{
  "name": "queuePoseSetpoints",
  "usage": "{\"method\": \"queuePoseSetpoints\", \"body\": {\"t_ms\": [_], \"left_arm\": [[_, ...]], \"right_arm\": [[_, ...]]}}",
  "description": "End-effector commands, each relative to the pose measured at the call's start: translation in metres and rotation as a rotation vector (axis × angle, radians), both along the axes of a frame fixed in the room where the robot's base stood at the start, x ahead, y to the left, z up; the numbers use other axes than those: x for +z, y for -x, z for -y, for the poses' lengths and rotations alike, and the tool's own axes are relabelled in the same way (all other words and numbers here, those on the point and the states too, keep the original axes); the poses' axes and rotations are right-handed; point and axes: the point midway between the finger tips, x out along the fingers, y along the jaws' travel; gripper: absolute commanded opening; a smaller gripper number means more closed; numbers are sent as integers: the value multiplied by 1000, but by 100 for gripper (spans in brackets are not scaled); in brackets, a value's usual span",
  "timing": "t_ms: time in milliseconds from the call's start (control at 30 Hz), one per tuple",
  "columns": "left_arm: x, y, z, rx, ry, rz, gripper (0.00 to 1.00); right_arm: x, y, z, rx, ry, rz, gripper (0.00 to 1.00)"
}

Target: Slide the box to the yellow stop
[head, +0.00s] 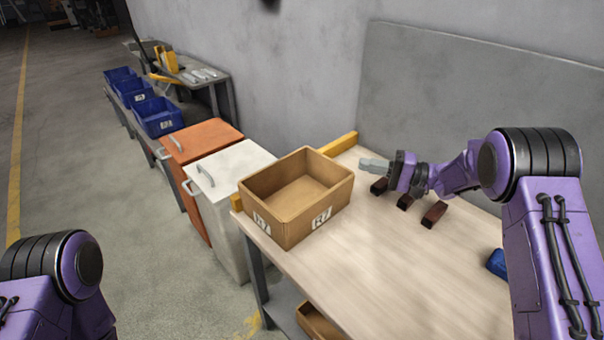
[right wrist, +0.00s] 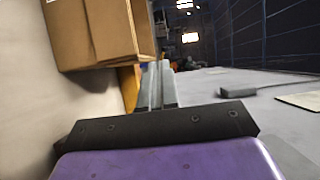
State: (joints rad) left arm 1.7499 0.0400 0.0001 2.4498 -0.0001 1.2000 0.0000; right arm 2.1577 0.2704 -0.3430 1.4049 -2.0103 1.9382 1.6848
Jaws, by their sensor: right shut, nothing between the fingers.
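The open brown cardboard box (head: 300,222) stands upright at the left end of the light wooden table and looks empty. The yellow stop (head: 340,144) is a bar along that end. The box hides its middle and looks to be against or very near it; I cannot tell whether they touch. My right gripper (head: 363,165) is shut and empty, just right of the box's back right corner. In the right wrist view its fingers (right wrist: 157,84) point past the box (right wrist: 108,38), with the stop (right wrist: 129,88) just beyond. Contact with the box is unclear. My left gripper is out of view.
Dark red-brown blocks (head: 434,214) lie on the table below my right forearm. A blue object (head: 497,262) lies at the right. Beyond the stop stand a white bin (head: 235,165) and an orange bin (head: 203,138). A grey panel (head: 450,90) backs the table. The front tabletop is clear.

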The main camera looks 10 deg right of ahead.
Motion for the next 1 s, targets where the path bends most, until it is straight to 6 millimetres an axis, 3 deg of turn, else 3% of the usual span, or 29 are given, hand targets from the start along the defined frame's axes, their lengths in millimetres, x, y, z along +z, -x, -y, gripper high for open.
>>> {"method": "queuePoseSetpoints", "body": {"t_ms": [33,167,700,833,1000], "left_arm": [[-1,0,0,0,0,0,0],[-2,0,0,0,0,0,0],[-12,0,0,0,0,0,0],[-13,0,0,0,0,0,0],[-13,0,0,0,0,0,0]], "right_arm": [[17,0,-1,1,2,5,0],[52,1,-3,1,1,3,0],[47,41,-162,4,1,-2,0],[47,47,-188,3,1,-2,0],[47,51,-203,1,0,-1,0]]}}
